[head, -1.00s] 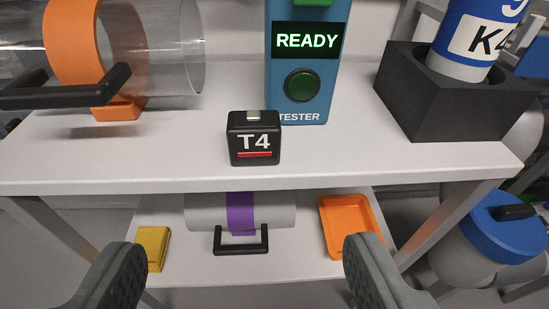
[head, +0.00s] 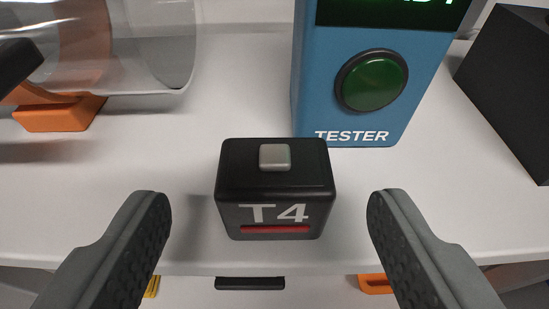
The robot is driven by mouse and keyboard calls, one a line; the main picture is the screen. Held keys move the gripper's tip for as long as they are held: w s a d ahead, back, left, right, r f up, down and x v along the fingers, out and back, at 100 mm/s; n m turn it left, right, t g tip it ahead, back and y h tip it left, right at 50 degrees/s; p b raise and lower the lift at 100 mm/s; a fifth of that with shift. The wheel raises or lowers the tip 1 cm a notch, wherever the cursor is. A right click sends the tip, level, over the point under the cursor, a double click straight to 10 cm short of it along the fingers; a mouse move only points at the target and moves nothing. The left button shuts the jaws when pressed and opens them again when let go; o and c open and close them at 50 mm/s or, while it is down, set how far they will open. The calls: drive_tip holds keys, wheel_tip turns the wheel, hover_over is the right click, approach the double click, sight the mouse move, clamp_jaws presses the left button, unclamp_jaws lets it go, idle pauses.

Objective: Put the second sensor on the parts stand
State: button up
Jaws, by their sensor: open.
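A black cube marked T4 (head: 275,190), with a grey button on top and a red bar on its front, sits on the white shelf near its front edge. It is the only sensor-like block in view; I cannot tell whether it is the second sensor. My gripper (head: 268,222) is open, with one finger on each side of the cube and clear gaps to both. No stand is labelled as the parts stand in view.
The blue tester (head: 345,95) with a green button stands behind the cube to the right. A clear tube (head: 150,45) on an orange foot (head: 58,113) is at left. A black block (head: 510,90) is at far right. The white shelf (head: 190,235) is bare around the cube.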

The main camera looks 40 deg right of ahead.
sight(275, 206)
drive_tip(key=x, duration=0.4)
drive_tip(key=shift+w+d, duration=0.1)
drive_tip(key=shift+d, duration=0.15)
drive_tip(key=shift+c, duration=0.2)
drive_tip(key=c, duration=1.1)
